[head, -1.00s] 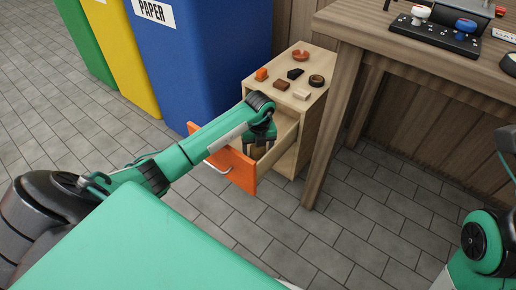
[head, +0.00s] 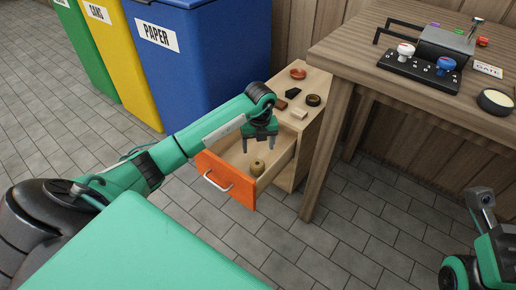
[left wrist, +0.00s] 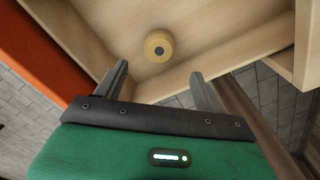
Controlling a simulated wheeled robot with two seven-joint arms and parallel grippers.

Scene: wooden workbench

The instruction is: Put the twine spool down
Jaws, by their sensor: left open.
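The twine spool (head: 257,168) is a small tan roll with a dark centre. It rests on the floor of the open drawer (head: 228,184) with the orange front. In the left wrist view the spool (left wrist: 159,46) lies beyond the fingertips, apart from them. My left gripper (head: 259,150) is open and empty, above the spool and pointing down into the drawer. Its two fingers also show in the left wrist view (left wrist: 158,82). My right arm shows at the right edge of the head view, but its fingers cannot be made out.
The cabinet top (head: 314,83) holds a red dish (head: 298,73), a dark roll (head: 313,100) and several small blocks. The workbench (head: 350,50) stands close on the right with its leg beside the cabinet. Blue (head: 205,70), yellow and green bins stand behind on the left.

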